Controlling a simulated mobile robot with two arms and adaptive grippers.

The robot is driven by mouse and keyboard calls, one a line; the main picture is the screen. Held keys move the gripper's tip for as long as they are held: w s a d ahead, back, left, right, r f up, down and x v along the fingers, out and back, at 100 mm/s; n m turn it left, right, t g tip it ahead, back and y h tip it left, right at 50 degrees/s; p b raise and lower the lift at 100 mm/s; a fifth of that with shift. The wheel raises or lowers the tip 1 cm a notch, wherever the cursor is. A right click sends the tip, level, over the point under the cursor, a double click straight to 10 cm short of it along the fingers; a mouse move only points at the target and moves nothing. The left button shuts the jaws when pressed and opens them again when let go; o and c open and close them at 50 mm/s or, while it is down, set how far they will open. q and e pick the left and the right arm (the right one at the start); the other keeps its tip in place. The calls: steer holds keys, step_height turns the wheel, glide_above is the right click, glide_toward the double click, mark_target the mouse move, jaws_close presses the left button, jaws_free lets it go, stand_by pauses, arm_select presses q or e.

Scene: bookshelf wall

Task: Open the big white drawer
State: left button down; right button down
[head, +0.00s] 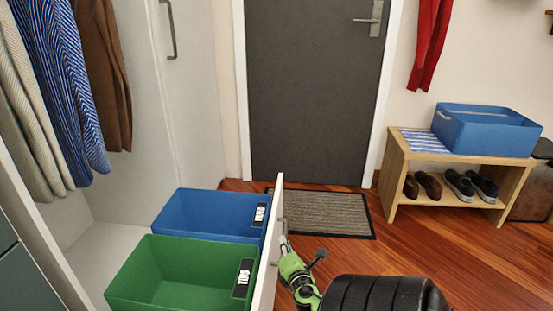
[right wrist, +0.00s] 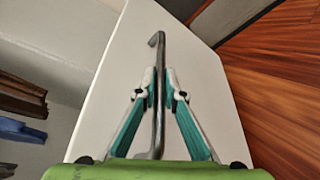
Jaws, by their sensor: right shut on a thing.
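The big white drawer shows its front panel (head: 266,262) nearly edge-on in the head view, with a blue bin and a green bin directly behind it. Its grey bar handle (head: 284,222) is on the outer face. My right gripper (head: 284,246), green, is at this handle. In the right wrist view the white front (right wrist: 205,95) fills the middle, and the handle (right wrist: 160,50) runs between the two teal fingers (right wrist: 158,78), which are shut on it. My left gripper is not in view.
The blue bin (head: 205,215) and green bin (head: 180,275) carry black labels. Clothes (head: 65,90) hang in the wardrobe at left. A grey door (head: 315,90) and a doormat (head: 325,213) are behind. A wooden bench (head: 400,180) with shoes stands at right.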

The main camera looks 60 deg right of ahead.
steer(key=shift+s+f, duration=0.1)
steer(key=shift+s, duration=0.05)
steer(key=c, duration=2.4)
jaws_free()
steer(key=v, duration=1.2)
